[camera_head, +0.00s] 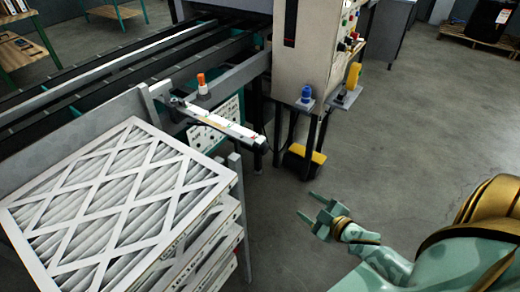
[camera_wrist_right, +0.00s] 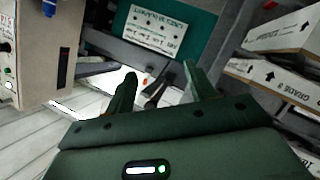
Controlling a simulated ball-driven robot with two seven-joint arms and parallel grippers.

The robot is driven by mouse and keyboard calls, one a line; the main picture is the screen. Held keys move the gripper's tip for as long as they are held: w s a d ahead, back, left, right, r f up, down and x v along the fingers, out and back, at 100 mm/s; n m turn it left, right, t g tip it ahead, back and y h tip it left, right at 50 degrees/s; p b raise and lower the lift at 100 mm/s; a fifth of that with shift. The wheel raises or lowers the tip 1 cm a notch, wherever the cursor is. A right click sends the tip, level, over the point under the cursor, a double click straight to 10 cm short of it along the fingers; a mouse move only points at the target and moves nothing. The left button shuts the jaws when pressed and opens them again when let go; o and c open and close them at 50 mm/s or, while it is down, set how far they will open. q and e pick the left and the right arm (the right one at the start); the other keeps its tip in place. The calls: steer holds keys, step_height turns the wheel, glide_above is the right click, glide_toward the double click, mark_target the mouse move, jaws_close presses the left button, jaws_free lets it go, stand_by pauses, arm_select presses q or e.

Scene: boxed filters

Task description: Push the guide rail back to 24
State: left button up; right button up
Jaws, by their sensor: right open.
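A long pale rail (camera_head: 110,66), which looks like the guide rail, runs along the dark conveyor bed at upper left. A white scale strip (camera_head: 220,122) with small coloured marks lies on a bar at the conveyor's near end. Its numbers are too small to read. An orange-topped post (camera_head: 202,84) stands just behind the strip. My right gripper (camera_head: 308,205) is open and empty over the floor, right of and nearer than the strip, apart from it. Its two fingers also show spread in the right wrist view (camera_wrist_right: 160,76). My left gripper is not in view.
A stack of boxed filters (camera_head: 120,205) fills the lower left. A beige control cabinet (camera_head: 315,50) stands at upper middle, with a blue knob (camera_head: 306,93) and a yellow part (camera_head: 353,76) below.

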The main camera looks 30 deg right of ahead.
step_height(320, 180, up, 7)
steer(key=w+n+t+y, duration=0.2)
steer(key=n+y, duration=0.2)
glide_toward(266, 151)
steer(key=shift+t, duration=0.4)
steer(key=b+x, duration=0.1)
steer(key=x, duration=0.7)
steer(key=b+x, duration=0.1)
steer(key=x, duration=0.2)
steer(key=shift+w+f+b, duration=0.3)
steer(key=shift+w, duration=0.1)
steer(key=shift+w+a, duration=0.2)
steer(key=shift+w, duration=0.25)
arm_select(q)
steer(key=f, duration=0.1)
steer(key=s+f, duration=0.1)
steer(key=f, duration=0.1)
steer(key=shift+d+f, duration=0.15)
